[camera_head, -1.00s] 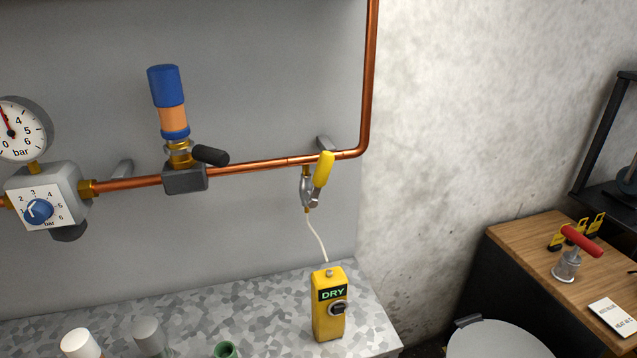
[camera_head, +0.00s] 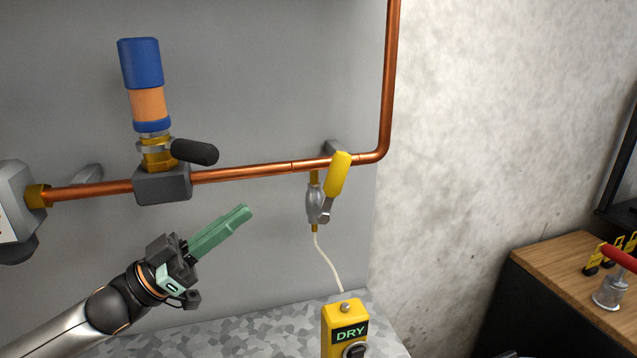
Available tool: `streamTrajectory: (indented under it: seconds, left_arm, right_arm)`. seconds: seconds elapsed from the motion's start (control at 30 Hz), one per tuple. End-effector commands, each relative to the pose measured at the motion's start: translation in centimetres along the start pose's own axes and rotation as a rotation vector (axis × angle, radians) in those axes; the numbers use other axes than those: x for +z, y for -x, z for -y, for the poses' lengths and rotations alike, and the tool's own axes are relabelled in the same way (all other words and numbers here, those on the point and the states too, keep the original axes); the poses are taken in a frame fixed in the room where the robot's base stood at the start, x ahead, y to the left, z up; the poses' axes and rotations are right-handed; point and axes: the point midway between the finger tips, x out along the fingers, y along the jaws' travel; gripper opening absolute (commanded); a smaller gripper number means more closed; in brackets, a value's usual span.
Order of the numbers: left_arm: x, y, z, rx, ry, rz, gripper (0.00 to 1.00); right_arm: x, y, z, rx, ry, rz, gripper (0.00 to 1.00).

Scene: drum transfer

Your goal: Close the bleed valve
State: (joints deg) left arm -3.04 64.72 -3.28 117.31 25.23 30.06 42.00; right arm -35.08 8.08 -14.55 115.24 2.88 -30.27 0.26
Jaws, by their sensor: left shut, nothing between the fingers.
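The bleed valve (camera_head: 314,203) hangs below the copper pipe near its bend. Its yellow lever (camera_head: 338,175) points up and slightly right, roughly along the valve body. A thin white tube (camera_head: 328,262) runs from the valve down to a yellow box (camera_head: 345,328) with a DRY display. My left gripper (camera_head: 245,211) is in view left of the valve, its green fingers shut and empty, pointing up and right. It is apart from the lever. My right gripper is not in view.
The copper pipe (camera_head: 245,173) runs along the grey wall and turns up at right. A blue and orange cylinder on a fitting with a black handle (camera_head: 195,152) stands on the pipe. A grey speckled bench (camera_head: 235,338) lies below. A wooden table (camera_head: 560,262) stands at right.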

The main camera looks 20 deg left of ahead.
Motion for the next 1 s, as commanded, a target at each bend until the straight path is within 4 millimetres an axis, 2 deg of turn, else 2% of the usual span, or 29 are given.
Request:
streamTrajectory:
  seconds: [0.27,0.87,1.0]
  left_arm:
    - [-0.2,-2.4,0.0,0.0,-0.003,-0.003,0.0]
    - [-0.2,-9.9,0.1,-0.002,-0.002,-0.002,0.0]
    - [1.5,-11.3,0.1,-0.003,0.001,-0.001,0.0]
  right_arm:
    - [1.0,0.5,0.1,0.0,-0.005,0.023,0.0]
    - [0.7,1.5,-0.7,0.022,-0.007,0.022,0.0]
    - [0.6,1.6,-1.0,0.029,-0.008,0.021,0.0]
